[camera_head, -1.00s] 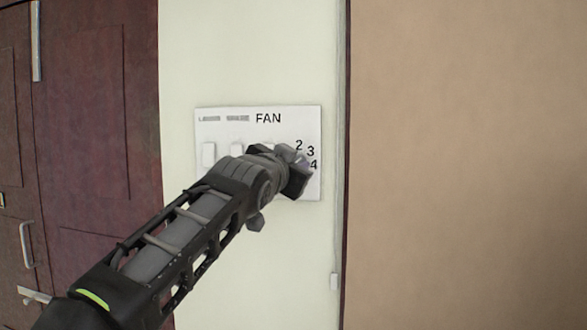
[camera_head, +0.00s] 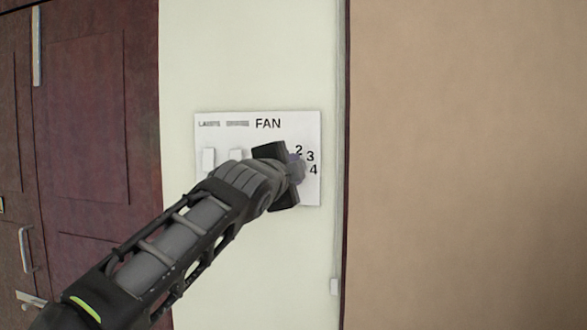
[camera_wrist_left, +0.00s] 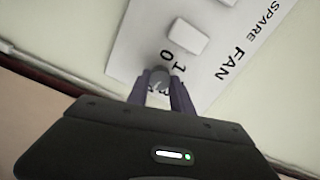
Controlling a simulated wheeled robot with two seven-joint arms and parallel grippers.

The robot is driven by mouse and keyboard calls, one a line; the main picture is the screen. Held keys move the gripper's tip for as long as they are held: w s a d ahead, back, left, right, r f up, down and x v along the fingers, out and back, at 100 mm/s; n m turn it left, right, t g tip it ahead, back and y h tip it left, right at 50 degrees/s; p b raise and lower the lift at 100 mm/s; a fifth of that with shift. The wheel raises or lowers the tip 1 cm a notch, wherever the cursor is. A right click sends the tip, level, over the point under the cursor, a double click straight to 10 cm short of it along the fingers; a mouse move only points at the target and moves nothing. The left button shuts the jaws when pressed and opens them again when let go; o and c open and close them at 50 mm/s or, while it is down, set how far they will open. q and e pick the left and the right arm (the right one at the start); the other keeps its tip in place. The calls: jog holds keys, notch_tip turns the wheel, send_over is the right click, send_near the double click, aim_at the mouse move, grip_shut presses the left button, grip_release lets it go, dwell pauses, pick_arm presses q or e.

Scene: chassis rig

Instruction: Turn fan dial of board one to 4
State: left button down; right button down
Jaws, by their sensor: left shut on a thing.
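The white board (camera_head: 224,115) is on the pale wall, with FAN printed on it and the numbers 2, 3 and 4 down its right side. My left gripper (camera_head: 295,170) covers the dial's place in the head view. In the left wrist view its two fingers (camera_wrist_left: 161,90) are closed on the sides of the small grey fan dial (camera_wrist_left: 158,76). The board also shows there (camera_wrist_left: 135,45), with 0 and 1 beside the dial. The dial's pointer is hidden, so its setting cannot be told. My right gripper is not in view.
Two white rocker switches, one at the left (camera_head: 208,158) and one nearer my gripper (camera_head: 236,155), are on the same board. A dark red door (camera_head: 90,110) is to the left. A tan panel (camera_head: 470,160) fills the right.

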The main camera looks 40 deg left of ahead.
pick_arm(q)
jog(key=shift+f+m, duration=0.15)
jog(key=shift+m, duration=0.15)
jog(key=c, duration=1.1)
grip_release()
jog(key=shift+s, duration=0.1)
jog(key=b+v, duration=0.3)
jog(key=v, duration=0.4)
jog(key=shift+s+d, duration=0.15)
jog(key=shift+s, duration=0.15)
